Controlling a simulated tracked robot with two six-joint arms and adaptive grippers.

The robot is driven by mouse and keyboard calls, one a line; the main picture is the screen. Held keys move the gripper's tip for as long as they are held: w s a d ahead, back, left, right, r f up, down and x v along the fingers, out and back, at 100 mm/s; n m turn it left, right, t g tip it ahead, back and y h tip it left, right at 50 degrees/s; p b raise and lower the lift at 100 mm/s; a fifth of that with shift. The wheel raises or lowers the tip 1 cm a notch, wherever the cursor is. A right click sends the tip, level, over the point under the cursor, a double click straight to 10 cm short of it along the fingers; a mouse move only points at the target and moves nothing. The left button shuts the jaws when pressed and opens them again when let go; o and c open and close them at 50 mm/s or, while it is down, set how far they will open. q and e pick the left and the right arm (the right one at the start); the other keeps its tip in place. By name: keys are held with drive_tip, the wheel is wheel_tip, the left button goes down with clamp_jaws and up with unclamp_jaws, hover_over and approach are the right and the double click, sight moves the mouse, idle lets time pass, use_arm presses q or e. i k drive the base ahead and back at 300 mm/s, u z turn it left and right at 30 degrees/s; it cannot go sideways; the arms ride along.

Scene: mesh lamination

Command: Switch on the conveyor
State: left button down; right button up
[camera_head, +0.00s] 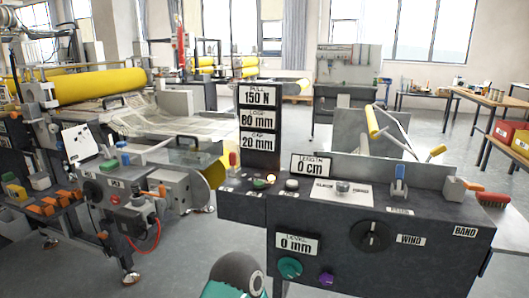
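A dark control panel (330,235) stands at front centre and right. No control is labelled conveyor. A dark and teal rounded part of mine shows at bottom centre. Neither gripper is in view.
A display column (260,125) reads 150 N, 80 mm and 20 mm; a length sign reads 0 cm. A second control station (125,185) and a machine with a yellow roller (95,85) stand left. A workbench (490,100) with boxes stands right. Grey floor lies between.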

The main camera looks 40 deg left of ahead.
sight(233, 155)
drive_tip(key=u, duration=0.1)
drive_tip(key=i, duration=0.7)
drive_tip(key=u, duration=0.7)
